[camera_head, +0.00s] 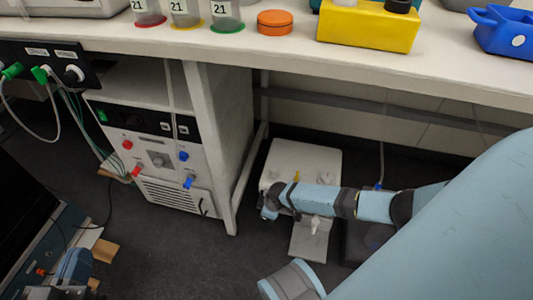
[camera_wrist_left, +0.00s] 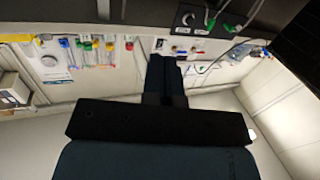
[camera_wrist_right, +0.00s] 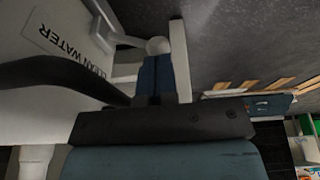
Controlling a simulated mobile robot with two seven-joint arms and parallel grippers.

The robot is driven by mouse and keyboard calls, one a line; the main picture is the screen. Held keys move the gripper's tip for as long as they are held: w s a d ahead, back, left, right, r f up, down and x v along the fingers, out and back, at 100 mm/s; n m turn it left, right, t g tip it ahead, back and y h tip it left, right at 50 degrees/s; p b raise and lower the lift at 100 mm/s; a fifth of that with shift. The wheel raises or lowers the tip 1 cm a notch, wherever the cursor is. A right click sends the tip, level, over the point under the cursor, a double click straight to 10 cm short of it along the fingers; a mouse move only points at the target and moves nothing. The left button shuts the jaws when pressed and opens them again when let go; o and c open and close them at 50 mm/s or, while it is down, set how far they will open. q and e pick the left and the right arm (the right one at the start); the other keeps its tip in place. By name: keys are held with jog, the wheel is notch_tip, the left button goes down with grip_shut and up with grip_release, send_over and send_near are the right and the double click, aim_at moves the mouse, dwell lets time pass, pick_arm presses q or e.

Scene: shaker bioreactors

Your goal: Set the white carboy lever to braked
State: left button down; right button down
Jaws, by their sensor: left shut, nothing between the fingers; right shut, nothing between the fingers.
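The white carboy (camera_head: 303,158) stands on the floor under the bench. In the right wrist view the white carboy (camera_wrist_right: 45,75) fills the left side, with an upside-down CLEAN WATER label. A white knob-ended piece (camera_wrist_right: 158,45), which looks like the lever, shows just past the tips of my right gripper (camera_wrist_right: 154,62). The gripper is shut and empty; I cannot tell if it touches. My right forearm crosses in front of the carboy in the head view and hides part of it. The lever's setting is unclear.
A white instrument cabinet (camera_head: 165,160) with knobs stands left of the carboy; a bench leg (camera_head: 215,150) stands between them. The bench top (camera_head: 150,38) overhangs, holding a yellow box (camera_head: 368,28) and a blue container (camera_head: 505,32). Dark floor lies open in front.

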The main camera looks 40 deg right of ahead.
pick_arm(q)
jog(key=shift+r, duration=0.15)
pick_arm(e)
jog(key=shift+s+a+p, duration=0.1)
jog(key=shift+a+p, duration=0.05)
jog(key=shift+p, duration=0.2)
jog(key=shift+s+a+f+t+h+p, duration=0.1)
jog(key=shift+f+t+h+p, duration=0.1)
jog(key=shift+t+h+p, duration=0.15)
pick_arm(q)
jog(key=shift+s+d+r+n+p, duration=0.2)
jog(key=shift+s+n+p, duration=0.2)
jog(key=shift+p, duration=0.1)
jog(key=shift+s+d+r+n+p, duration=0.15)
jog(key=shift+s+d+n+p, duration=0.1)
jog(key=shift+n+p, duration=0.2)
pick_arm(e)
jog(key=shift+t+h, duration=0.55)
jog(key=shift+h, duration=0.1)
jog(key=f, duration=0.1)
jog(key=s+a+f, duration=0.1)
jog(key=f, duration=0.1)
jog(key=shift+s+a+f, duration=0.15)
jog(key=shift+a+f, duration=0.15)
jog(key=shift+f, duration=0.05)
pick_arm(q)
jog(key=shift+r, duration=0.15)
pick_arm(e)
jog(key=shift+r, duration=0.1)
